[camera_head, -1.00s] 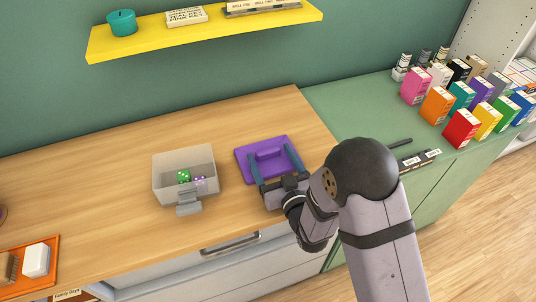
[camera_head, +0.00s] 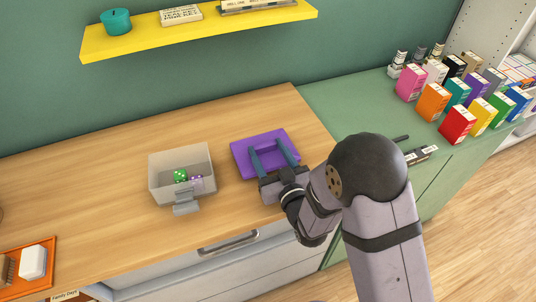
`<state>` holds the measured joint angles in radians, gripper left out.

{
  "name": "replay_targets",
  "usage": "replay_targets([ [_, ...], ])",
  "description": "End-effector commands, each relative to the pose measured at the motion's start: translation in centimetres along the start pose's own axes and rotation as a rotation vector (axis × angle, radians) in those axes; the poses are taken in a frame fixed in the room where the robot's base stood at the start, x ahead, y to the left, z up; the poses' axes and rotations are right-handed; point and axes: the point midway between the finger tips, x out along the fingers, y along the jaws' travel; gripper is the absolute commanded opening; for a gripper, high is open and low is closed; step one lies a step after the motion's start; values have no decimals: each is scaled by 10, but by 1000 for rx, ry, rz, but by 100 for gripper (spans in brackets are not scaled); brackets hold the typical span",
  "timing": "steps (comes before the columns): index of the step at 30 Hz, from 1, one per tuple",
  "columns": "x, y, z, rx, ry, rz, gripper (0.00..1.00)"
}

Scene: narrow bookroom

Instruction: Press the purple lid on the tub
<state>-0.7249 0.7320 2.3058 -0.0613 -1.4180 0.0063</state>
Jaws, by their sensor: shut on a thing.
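The purple lid (camera_head: 244,157) is a flat square piece with a raised grip in its middle, on or just above the wooden counter; I cannot tell if it touches the wood. My gripper (camera_head: 272,149) reaches over its near edge from the right front, with both blue fingers shut on the lid's raised grip. The tub (camera_head: 164,185) is a translucent grey box, open at the top, standing to the left of the lid. A green die and a pale purple die lie inside it. A grey latch (camera_head: 186,203) hangs at its front.
A yellow shelf (camera_head: 200,31) is on the wall above. An orange tray (camera_head: 43,270) with a white block (camera_head: 33,262) lies at the front left. Several coloured boxes stand on the green counter (camera_head: 345,115) at right. Bare wood lies between tub and lid.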

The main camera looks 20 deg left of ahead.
Motion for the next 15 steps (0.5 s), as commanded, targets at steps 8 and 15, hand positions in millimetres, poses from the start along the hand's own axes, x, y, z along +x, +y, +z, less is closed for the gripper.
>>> replay_targets([
  [8,-2,0,-30,0,4,0,31],
  [15,-3,0,-57,-1,5,0,31],
])
